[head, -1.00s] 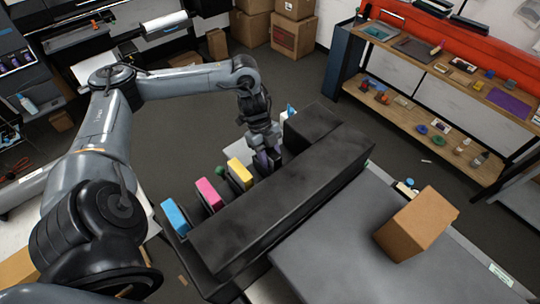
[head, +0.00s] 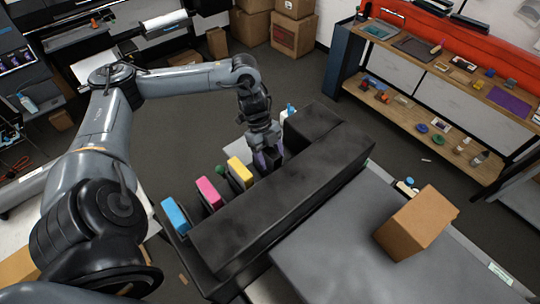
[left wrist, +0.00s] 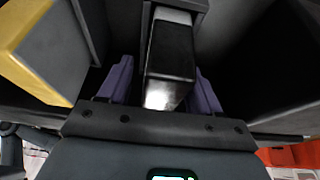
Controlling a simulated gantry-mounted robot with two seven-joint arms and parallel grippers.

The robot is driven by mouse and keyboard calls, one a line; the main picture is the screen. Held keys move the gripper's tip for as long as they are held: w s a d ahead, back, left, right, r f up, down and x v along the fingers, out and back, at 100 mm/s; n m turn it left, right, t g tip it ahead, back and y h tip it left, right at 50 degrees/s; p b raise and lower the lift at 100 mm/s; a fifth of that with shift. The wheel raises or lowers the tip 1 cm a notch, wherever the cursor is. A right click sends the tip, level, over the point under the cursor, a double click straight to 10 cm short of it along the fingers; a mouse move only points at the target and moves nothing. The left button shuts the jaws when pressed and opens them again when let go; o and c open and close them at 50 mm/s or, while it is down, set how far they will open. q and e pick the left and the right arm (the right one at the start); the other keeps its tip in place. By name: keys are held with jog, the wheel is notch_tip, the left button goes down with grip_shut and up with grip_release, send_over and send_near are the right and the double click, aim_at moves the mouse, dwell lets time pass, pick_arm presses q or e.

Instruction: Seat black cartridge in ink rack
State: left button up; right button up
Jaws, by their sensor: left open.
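The black cartridge (left wrist: 172,48) stands in a slot of the dark ink rack, seen from above in the left wrist view. My left gripper (left wrist: 160,92) is open, with one purple finger on each side of the cartridge and a gap visible at each side. In the head view my left gripper (head: 268,160) is down at the rack (head: 270,215), to the right of the yellow cartridge, and the black cartridge is hard to make out against it. How deep the cartridge sits cannot be told. My right gripper is not in view.
Yellow (head: 240,172), magenta (head: 208,194) and blue (head: 175,217) cartridges stand along the rack to the left. The rack's long dark body lies close beside the gripper. A cardboard box (head: 415,224) rests on the grey surface (head: 340,255) at right.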

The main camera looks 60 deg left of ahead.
pick_arm(q)
jog(key=b+v, duration=0.1)
jog(key=v, duration=0.4)
jog(key=shift+a+r, duration=0.1)
jog(key=p+v, duration=0.3)
jog(key=v, duration=0.1)
jog(key=shift+r, duration=0.45)
jog(key=shift+p+v, duration=0.9)
jog(key=shift+p, duration=0.1)
jog(key=shift+s+a, duration=0.1)
jog(key=shift+a, duration=0.05)
